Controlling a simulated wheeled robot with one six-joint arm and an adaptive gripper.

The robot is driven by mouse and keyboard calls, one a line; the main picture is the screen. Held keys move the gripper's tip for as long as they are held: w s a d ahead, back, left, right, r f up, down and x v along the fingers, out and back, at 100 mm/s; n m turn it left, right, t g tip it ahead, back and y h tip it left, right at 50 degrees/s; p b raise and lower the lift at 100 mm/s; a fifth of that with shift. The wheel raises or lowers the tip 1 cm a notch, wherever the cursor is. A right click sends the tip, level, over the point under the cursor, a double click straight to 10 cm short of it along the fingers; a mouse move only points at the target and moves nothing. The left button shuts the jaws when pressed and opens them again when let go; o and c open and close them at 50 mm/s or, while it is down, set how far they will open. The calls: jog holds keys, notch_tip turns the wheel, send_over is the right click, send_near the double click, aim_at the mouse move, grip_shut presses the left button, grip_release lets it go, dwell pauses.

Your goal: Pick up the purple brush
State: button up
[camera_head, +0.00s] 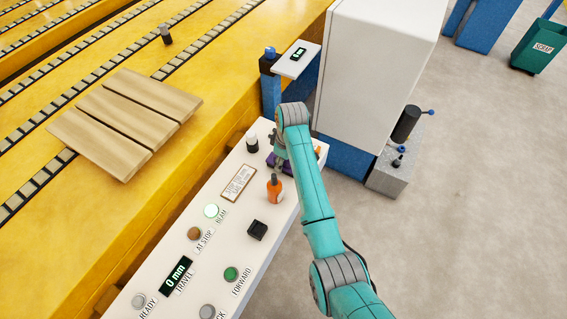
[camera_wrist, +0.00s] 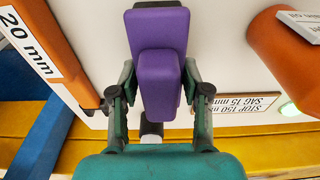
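The purple brush (camera_wrist: 160,70) is in the middle of the wrist view, with a wide block at the top and a narrower block towards my wrist. In the head view only a purple sliver (camera_head: 286,168) shows on the white console, partly hidden by my gripper. My gripper (camera_wrist: 159,76) has one finger on each side of the narrower block. The fingers lie close along its sides; I cannot tell whether they touch it. In the head view my gripper (camera_head: 279,156) is low over the console.
An orange bottle (camera_head: 274,191) stands on the console (camera_head: 228,245) near my gripper. A black-topped cylinder (camera_head: 252,143) stands to the left. An orange block with a 20 mm label (camera_wrist: 35,40) is left in the wrist view. A white cabinet (camera_head: 375,70) rises behind.

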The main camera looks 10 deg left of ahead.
notch_tip(320, 180, up, 10)
dwell(0.7)
